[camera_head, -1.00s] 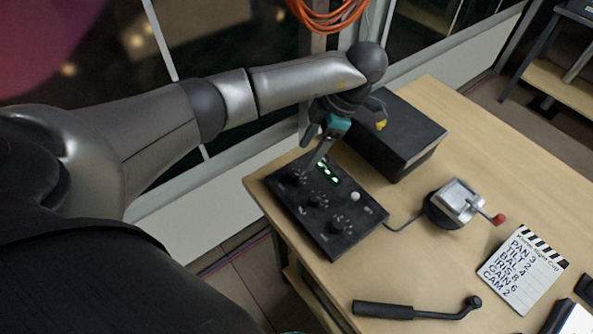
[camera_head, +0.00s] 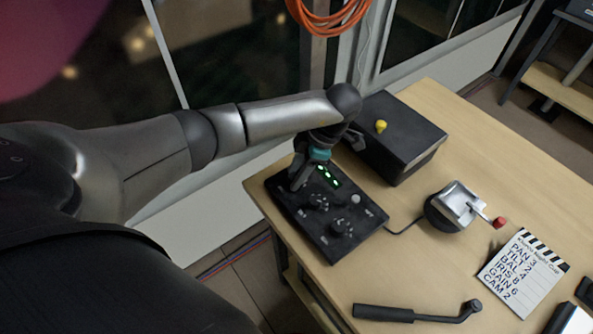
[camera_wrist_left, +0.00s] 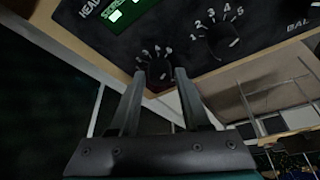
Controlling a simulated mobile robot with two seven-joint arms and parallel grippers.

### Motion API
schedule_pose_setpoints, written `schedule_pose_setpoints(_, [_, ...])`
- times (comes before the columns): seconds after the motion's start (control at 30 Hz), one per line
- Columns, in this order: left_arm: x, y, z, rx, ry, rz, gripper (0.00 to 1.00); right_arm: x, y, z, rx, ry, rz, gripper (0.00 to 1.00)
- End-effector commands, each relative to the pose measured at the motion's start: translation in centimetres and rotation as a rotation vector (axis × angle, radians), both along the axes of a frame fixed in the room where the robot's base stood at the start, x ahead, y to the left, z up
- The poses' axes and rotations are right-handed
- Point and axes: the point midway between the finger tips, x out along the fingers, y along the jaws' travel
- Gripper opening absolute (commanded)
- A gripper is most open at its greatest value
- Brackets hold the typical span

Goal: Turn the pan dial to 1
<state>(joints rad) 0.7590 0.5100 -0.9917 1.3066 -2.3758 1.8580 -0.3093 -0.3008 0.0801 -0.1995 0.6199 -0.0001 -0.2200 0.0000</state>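The black control panel (camera_head: 327,238) lies on the near left corner of the table, with several dials and a green display. My left gripper (camera_head: 297,184) points down over its upper left dial and hides it in the head view. In the left wrist view that dial (camera_wrist_left: 160,73) appears between the two fingertips of the open left gripper (camera_wrist_left: 160,76); I cannot tell whether they touch it. Numbers are printed around it, but its name label is not readable. A second numbered dial (camera_wrist_left: 224,40) sits beside it, near a "BAL" label. My right gripper is not in view.
A black box (camera_head: 408,140) with a yellow knob (camera_head: 380,126) stands behind the panel. Windows rise behind the arm.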

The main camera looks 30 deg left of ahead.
Motion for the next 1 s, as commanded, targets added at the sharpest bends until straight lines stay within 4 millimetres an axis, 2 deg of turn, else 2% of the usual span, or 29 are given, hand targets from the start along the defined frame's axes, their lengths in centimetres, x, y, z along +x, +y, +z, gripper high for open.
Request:
schedule_pose_setpoints(0.03, [0.02, -0.02, 0.02, 0.0, 0.0, 0.0, 0.4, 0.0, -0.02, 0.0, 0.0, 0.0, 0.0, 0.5])
schedule_pose_setpoints(0.4, [0.02, -0.03, 0.04, 0.0, 0.0, 0.0, 0.0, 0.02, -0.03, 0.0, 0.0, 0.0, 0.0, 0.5])
schedule_pose_setpoints(0.77, [0.05, -0.01, 0.05, 0.0, -0.001, 0.012, 0.0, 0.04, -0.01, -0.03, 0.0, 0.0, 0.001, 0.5])
schedule_pose_setpoints(1.0, [0.12, 0.05, 0.03, 0.0, -0.001, 0.101, 0.0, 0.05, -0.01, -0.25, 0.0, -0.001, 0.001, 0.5])
